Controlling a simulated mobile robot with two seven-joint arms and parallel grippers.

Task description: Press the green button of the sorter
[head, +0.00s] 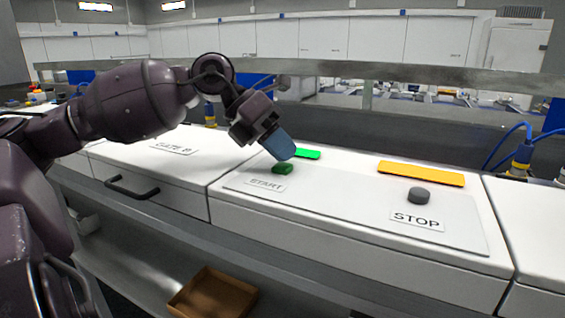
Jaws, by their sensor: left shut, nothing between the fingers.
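The green button (283,168) is a small dark green block on the sorter's light panel (340,214), just above the START label (264,184). My left gripper (283,149) is shut and empty, its blue fingertips pointing down right above the button. The fingertips look very close to the button's top; I cannot tell whether they touch it. A bright green strip (307,154) lies just behind and right of the fingertips. My right gripper is not in view.
A dark grey button (419,195) stands above the STOP label (416,220), with an orange strip (421,174) behind it. A black handle (131,188) sticks out at the left. A brown tray (213,294) lies below. A metal rail (335,69) runs behind the sorter.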

